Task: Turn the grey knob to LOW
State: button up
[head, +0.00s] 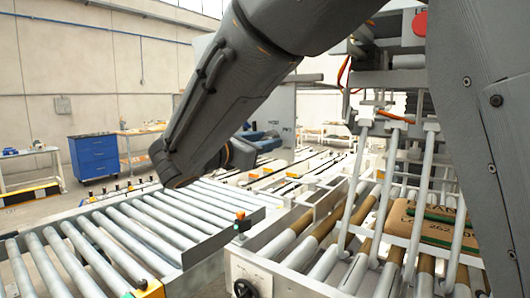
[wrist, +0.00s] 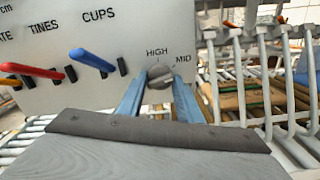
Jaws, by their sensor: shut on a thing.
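The grey knob (wrist: 160,74) sits on a pale panel (wrist: 100,90) in the wrist view, with HIGH printed above it and MID to its upper right. No LOW label shows. My gripper (wrist: 160,84) has its two blue fingers on the left and right of the knob, shut on it. The knob's face is small, and I cannot tell exactly which mark it points at. In the head view my arm reaches down at the centre, and the knob and my fingers are not visible there.
Left of the knob, a blue lever (wrist: 92,60) by CUPS and a red lever (wrist: 32,71) by TINES stick out of the panel. Bars stand close on the right. In the head view, roller conveyors (head: 110,235) and a blue cabinet (head: 94,155) show.

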jog(key=m+b, duration=0.8)
jog(key=b, duration=0.4)
jog(key=shift+m, duration=0.3)
jog(key=shift+b, duration=0.35)
jog(key=o, duration=1)
jog(key=shift+a, duration=0.1)
jog(key=b+v, duration=0.1)
jog(key=v, duration=0.6)
jog(key=shift+s+a, duration=0.2)
jog(key=shift+s, duration=0.15)
